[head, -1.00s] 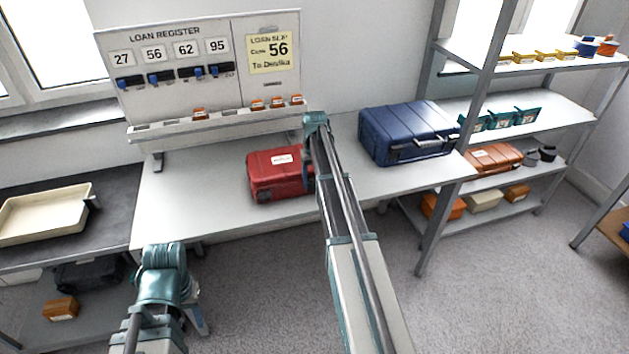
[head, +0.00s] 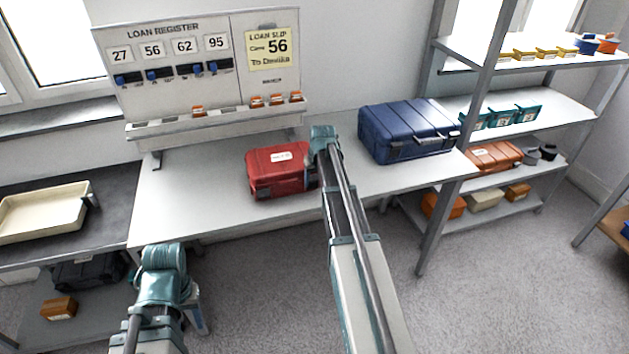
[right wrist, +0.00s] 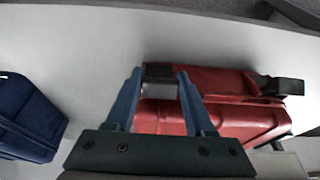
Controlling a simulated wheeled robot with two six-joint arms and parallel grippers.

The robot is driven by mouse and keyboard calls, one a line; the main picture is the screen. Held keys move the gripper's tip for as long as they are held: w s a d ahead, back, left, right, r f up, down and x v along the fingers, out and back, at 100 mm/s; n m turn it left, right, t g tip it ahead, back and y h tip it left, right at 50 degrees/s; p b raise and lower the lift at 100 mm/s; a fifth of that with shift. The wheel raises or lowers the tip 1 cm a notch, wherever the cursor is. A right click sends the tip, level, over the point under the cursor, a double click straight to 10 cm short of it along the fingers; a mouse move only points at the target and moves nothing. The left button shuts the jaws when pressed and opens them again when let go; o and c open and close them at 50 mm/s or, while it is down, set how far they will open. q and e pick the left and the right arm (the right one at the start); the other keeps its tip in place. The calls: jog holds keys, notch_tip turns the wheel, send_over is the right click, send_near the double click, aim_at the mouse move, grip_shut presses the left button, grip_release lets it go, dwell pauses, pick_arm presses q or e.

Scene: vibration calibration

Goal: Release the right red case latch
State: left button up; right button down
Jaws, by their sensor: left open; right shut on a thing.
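The red case (head: 275,172) lies closed on the white table, with a white label on its top. In the right wrist view the red case (right wrist: 225,118) fills the middle right. My right gripper (right wrist: 159,76) is shut on the right latch (right wrist: 158,88), a small dark and grey piece at the case's edge. The case's other latch (right wrist: 282,88) is dark and sits further right in that view. In the head view my right arm hides the case's right end and the fingertips. My left gripper (head: 198,312) is open, low in front of the table, away from the case.
A blue case (head: 408,130) lies right of the red one on the table (head: 215,210). The loan register board (head: 200,75) stands behind. A cream tray (head: 42,212) is on the dark bench at left. A shelf post (head: 440,225) rises at the right.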

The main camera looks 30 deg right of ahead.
jog(key=t+b, duration=0.2)
jog(key=s+f+t+b, duration=0.1)
jog(key=b, duration=0.1)
jog(key=f+t+h+b, duration=0.1)
jog(key=t+b, duration=0.1)
jog(key=b, duration=0.1)
jog(key=shift+s+a+t, duration=0.15)
jog(key=shift+a+t, duration=0.1)
jog(key=shift+t, duration=0.05)
jog(key=shift+r+t+h+b, duration=0.1)
jog(key=shift+t+h+b, duration=0.2)
jog(key=shift+t+b, duration=0.8)
jog(key=shift+c, duration=1.3)
grip_release()
jog(key=shift+d, duration=0.1)
jog(key=shift+r, duration=0.15)
